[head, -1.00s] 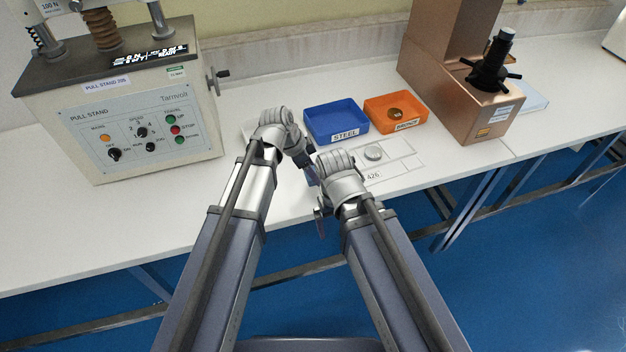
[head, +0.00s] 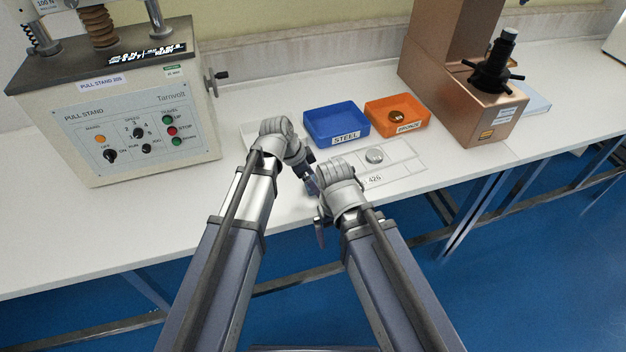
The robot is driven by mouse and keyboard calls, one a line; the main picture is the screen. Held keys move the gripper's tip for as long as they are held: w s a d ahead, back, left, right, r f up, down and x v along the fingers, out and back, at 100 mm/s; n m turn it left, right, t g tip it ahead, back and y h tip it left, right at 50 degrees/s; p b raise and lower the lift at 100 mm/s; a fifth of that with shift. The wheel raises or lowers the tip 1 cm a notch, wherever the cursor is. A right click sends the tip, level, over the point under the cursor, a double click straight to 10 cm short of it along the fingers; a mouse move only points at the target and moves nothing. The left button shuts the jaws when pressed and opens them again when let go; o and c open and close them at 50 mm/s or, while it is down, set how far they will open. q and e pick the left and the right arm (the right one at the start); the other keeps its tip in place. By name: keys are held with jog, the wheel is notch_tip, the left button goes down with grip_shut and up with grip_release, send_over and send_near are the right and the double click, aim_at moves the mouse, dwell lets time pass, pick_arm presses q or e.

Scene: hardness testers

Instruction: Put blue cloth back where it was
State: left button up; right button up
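I cannot make out the blue cloth for certain. A small bluish patch (head: 313,187) shows between my two wrists, and I cannot tell whether it is cloth or part of a gripper. My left gripper (head: 308,175) points down and right over the front of the white bench, its fingers small and dark. My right gripper (head: 320,228) is near the bench's front edge, close to the left one, mostly hidden by its own wrist. Whether either is open or shut does not show.
A blue STEEL bin (head: 336,123) and an orange BRONZE bin (head: 397,116) stand behind my grippers. A grey metal disc (head: 374,156) lies on a marked mat (head: 405,168) labelled 426. A pull stand (head: 125,125) is at left, a copper-coloured tester (head: 465,105) at right.

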pick_arm(q)
jog(key=shift+r, duration=0.1)
jog(key=shift+r+p, duration=0.2)
jog(key=shift+p, duration=0.1)
jog(key=p+v, duration=1)
jog(key=v, duration=0.1)
jog(key=shift+a+r+p, duration=0.2)
jog(key=shift+r+p, duration=0.15)
jog(key=shift+p, duration=0.05)
